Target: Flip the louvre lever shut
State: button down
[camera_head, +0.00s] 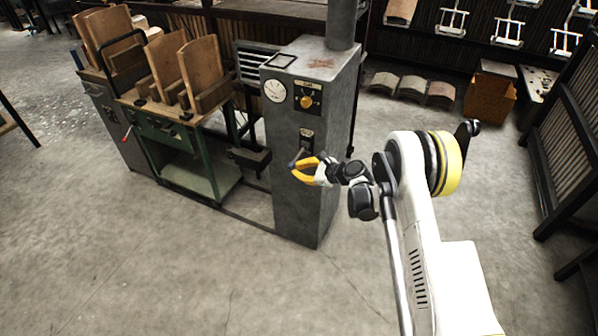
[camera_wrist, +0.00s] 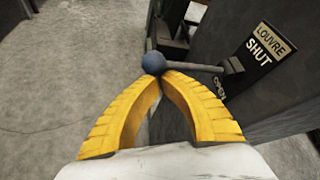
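The louvre lever is a thin grey rod with a dark blue ball knob (camera_wrist: 155,63). It sticks out from a black plate (camera_wrist: 262,45) marked LOUVRE, with SHUT at the top and OPEN lower down, partly behind the rod. In the head view the plate (camera_head: 306,137) is on the front of a grey metal cabinet (camera_head: 300,210). My gripper (camera_wrist: 160,82) has its two yellow fingertips together at the knob, which shows just beyond them; contact is not clear. In the head view my gripper (camera_head: 293,168) is at the lever's outer end, in front of the cabinet.
A green-framed bench (camera_head: 205,178) with wooden pieces stands left. A cardboard box (camera_head: 490,99) and dark racks are at the right. The concrete floor in front is clear.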

jog(key=shift+m+g, duration=0.9)
notch_tip(320, 180, up, 4)
jog(key=shift+s+r+p, duration=0.1)
jog(key=shift+p, duration=0.25)
jog(key=shift+r, duration=0.4)
send_near(294, 162)
jog(key=d+f, duration=0.2)
jog(key=shift+d+f+p, duration=0.2)
jog(key=shift+d+p, duration=0.05)
jog(key=shift+p, duration=0.15)
